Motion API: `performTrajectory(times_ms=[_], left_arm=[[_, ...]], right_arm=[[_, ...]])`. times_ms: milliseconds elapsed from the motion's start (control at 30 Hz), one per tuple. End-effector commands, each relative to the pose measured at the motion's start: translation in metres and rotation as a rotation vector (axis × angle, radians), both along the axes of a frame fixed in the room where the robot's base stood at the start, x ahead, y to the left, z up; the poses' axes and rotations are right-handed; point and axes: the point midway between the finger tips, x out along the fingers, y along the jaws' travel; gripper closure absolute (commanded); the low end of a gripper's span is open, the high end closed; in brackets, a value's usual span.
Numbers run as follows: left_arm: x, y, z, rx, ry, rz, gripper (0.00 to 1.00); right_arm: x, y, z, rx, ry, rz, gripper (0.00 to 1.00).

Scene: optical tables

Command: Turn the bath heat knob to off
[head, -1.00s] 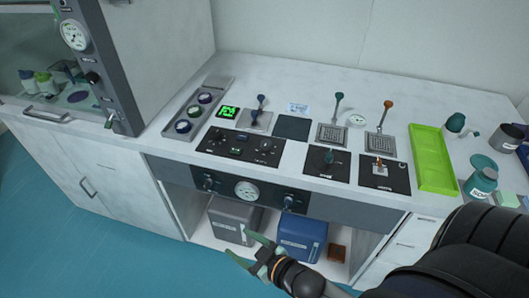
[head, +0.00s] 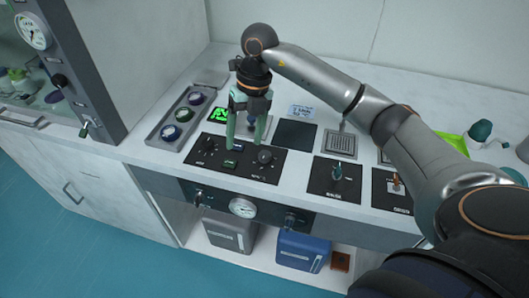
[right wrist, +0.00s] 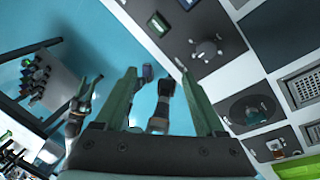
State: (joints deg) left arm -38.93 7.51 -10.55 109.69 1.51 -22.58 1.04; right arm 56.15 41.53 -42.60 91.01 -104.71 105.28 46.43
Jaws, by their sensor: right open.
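A black control panel (head: 226,170) lies on the tabletop, with a left dark knob (head: 208,143), a right dark knob (head: 265,156) and a green-lit switch (head: 230,163) between. I cannot read which knob is bath heat. My right gripper (head: 245,143) is open, green fingers pointing down, over the panel's back middle, left of the right knob. Contact cannot be judged. In the right wrist view the gripper (right wrist: 158,75) is open and empty between its fingers, and a panel knob (right wrist: 206,50) shows to their right.
A gauge (head: 243,207) sits on the front fascia between a left fascia knob (head: 198,197) and a right fascia knob (head: 290,220). A tray (head: 163,130) with round dishes stands left. My right arm covers the table's right side.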

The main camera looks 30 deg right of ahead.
Motion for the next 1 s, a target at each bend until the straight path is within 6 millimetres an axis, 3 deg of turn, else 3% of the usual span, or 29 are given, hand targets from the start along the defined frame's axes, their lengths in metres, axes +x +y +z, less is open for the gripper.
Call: performTrajectory(times_ms=[33,100,267,800,1000], left_arm=[[0.000,0.000,-0.002,0.000,0.000,0.000,0.50],[0.000,0.000,-0.002,0.000,0.000,0.000,0.50],[0.000,0.000,-0.002,0.000,0.001,0.000,0.50],[0.000,0.000,0.005,0.000,0.001,0.000,0.50],[0.000,0.000,0.006,0.000,0.000,0.000,0.50]], right_arm=[[0.005,-0.021,0.010,-0.077,-0.008,-0.038,0.28],[0.006,-0.041,0.020,-0.155,-0.009,-0.081,0.28],[0.007,-0.059,0.023,-0.224,-0.006,-0.123,0.28],[0.006,-0.058,-0.074,-0.221,-0.003,-0.119,0.28],[0.007,-0.058,-0.093,-0.220,-0.008,-0.119,0.28]])
